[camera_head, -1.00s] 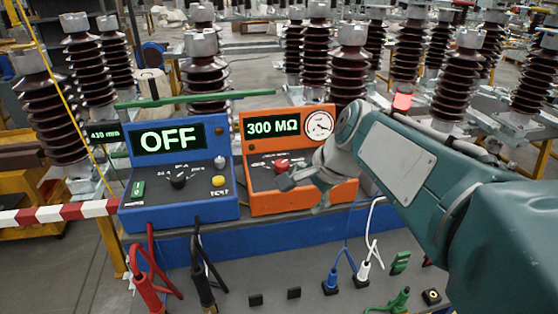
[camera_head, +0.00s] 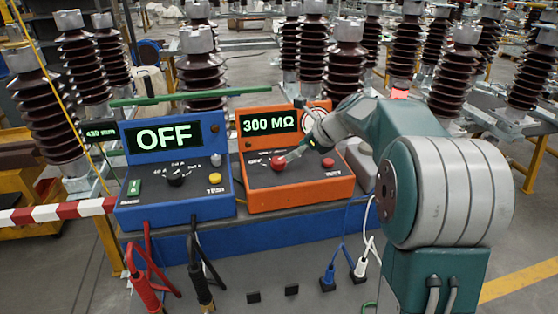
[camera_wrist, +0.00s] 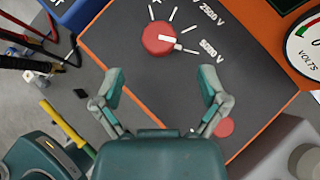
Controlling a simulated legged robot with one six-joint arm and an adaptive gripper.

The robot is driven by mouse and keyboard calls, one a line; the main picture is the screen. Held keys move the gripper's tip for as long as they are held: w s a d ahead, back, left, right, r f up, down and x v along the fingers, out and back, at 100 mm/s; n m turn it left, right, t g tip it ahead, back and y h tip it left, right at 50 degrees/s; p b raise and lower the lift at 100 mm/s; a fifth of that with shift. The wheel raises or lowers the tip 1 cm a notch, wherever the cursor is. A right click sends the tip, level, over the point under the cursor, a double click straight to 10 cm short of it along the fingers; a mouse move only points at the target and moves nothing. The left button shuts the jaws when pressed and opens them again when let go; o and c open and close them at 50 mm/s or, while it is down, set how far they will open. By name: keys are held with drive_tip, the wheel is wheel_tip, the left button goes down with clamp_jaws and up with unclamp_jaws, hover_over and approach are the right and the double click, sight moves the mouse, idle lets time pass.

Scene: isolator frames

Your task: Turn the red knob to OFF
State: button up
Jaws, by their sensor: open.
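The red knob (camera_head: 278,163) is on the sloped dark panel of the orange meter box (camera_head: 300,199), whose display reads 300 MΩ. In the wrist view the red knob (camera_wrist: 157,40) has a white pointer facing right, toward the 5000 V mark; a 2500 V label is above it. In the head view my gripper (camera_head: 302,146) is over the panel, close to the knob's right.
A blue box (camera_head: 178,208) with an OFF display, black knob and yellow button stands to the left. A red button (camera_wrist: 225,127) lies near my right finger in the wrist view. Cables and plugs (camera_head: 328,278) are in front. Tall brown insulators (camera_head: 346,72) stand behind.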

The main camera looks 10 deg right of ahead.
sight(280, 160)
drive_tip(key=x, duration=0.7)
drive_tip(key=shift+a+f, duration=0.15)
drive_tip(key=shift+f, duration=0.05)
drive_tip(key=c, duration=1.1)
